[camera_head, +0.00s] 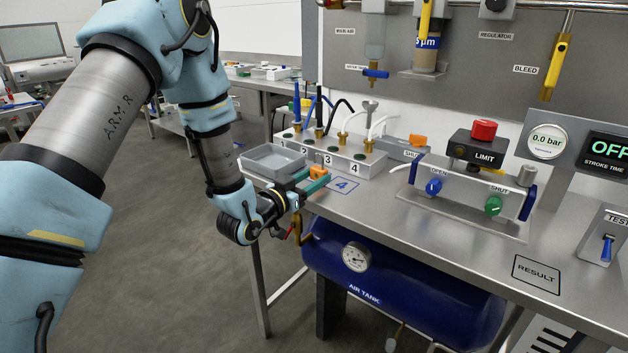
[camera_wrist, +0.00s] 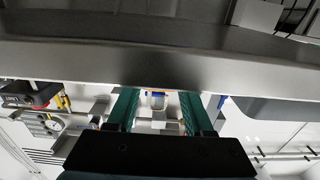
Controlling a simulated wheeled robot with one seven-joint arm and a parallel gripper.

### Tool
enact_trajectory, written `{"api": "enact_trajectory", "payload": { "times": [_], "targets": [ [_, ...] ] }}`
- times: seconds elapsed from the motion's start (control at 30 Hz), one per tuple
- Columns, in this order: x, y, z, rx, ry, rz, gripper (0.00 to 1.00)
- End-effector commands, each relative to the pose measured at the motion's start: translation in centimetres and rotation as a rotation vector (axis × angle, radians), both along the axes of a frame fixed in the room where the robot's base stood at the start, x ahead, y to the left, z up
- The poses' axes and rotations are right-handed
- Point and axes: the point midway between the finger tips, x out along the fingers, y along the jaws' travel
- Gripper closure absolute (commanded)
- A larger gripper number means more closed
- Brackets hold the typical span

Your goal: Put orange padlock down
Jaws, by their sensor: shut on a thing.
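The orange padlock (camera_head: 318,172) shows as a small orange block between the teal fingertips of my gripper (camera_head: 317,178) in the head view. My gripper is shut on it, low over the bench's front edge. I cannot tell whether the padlock touches the bench.
A block of numbered ports (camera_head: 330,153) with hoses stands behind the gripper. Another orange piece (camera_head: 417,140) sits on a grey box behind. The RESULT square (camera_head: 537,274) is empty.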

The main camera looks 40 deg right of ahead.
Motion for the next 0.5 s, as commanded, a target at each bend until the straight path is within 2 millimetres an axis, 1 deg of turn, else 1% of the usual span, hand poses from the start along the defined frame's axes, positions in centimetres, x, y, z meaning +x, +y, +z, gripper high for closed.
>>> {"api": "enact_trajectory", "payload": {
  "times": [0.1, 0.37, 0.5],
  "targets": [
    [0.02, -0.01, -0.75, -0.002, -0.001, 0.000, 1.00],
    [0.04, 0.00, -0.87, -0.002, -0.003, 0.000, 1.00],
    [0.03, 0.00, -1.31, -0.002, -0.003, 0.001, 1.00]
  ]
}}
